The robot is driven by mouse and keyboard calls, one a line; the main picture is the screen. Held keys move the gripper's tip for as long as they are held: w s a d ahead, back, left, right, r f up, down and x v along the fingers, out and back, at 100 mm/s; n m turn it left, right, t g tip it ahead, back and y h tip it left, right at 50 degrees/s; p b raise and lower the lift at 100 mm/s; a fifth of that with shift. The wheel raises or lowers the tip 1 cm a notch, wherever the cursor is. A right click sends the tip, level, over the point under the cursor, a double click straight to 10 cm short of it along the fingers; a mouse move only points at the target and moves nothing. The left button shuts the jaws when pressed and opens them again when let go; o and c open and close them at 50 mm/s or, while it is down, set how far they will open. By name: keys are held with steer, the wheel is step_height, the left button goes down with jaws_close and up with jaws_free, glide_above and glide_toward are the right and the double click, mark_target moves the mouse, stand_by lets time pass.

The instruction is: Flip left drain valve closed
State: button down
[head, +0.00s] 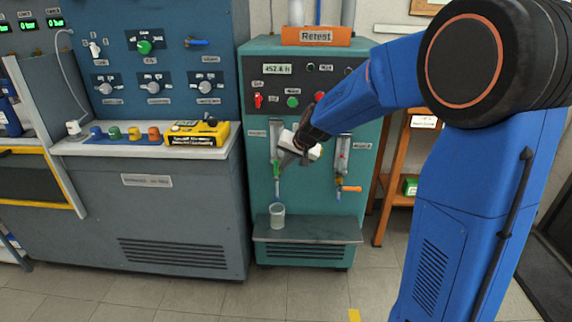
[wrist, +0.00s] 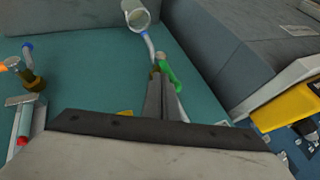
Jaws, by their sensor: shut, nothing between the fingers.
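The left drain valve has a green handle (head: 277,169) that stands upright, along its pipe, on the front of the teal cabinet. In the wrist view the green handle (wrist: 167,73) lies right at my fingertips, partly hidden by them. My gripper (head: 284,161) reaches in from the right, beside the green handle. In the wrist view my gripper's fingers (wrist: 158,84) are together and hold nothing. I cannot tell whether they touch the handle. The right valve's orange handle (head: 351,188) lies sideways; it shows at the left of the wrist view (wrist: 11,64).
A clear beaker (head: 277,215) stands on the cabinet's ledge (head: 308,231) under the left valve. Glass gauge tubes run above the valves. A grey bench (head: 150,215) with a yellow device (head: 197,133) stands close on the left. The floor in front is clear.

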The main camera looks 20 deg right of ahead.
mark_target(276, 164)
steer(key=shift+w+a+r+h, duration=0.1)
steer(key=shift+a+r+h, duration=0.05)
steer(key=shift+a+h, duration=0.2)
steer(key=shift+w+a+r+n+g+h, duration=0.2)
steer(key=shift+a+n+g+h, duration=0.1)
steer(key=shift+a+h, duration=0.35)
steer(key=shift+w+a+r+n+g+h, duration=0.1)
steer(key=shift+w+a+n+g+h, duration=0.2)
steer(key=shift+h, duration=0.4)
steer(key=shift+w+a+f+n+g+h, duration=0.2)
steer(key=shift+w+a+f+g+h, duration=0.1)
steer(key=shift+a+h, duration=0.55)
steer(key=shift+w+a+f+n+g+h, duration=0.2)
steer(key=shift+a+f+h, duration=0.15)
steer(key=shift+a+h, duration=0.5)
steer(key=shift+w+a+f+n+g+h, duration=0.2)
steer(key=shift+a+f+h, duration=0.1)
steer(key=shift+a+h, duration=0.55)
steer(key=shift+a, duration=0.15)
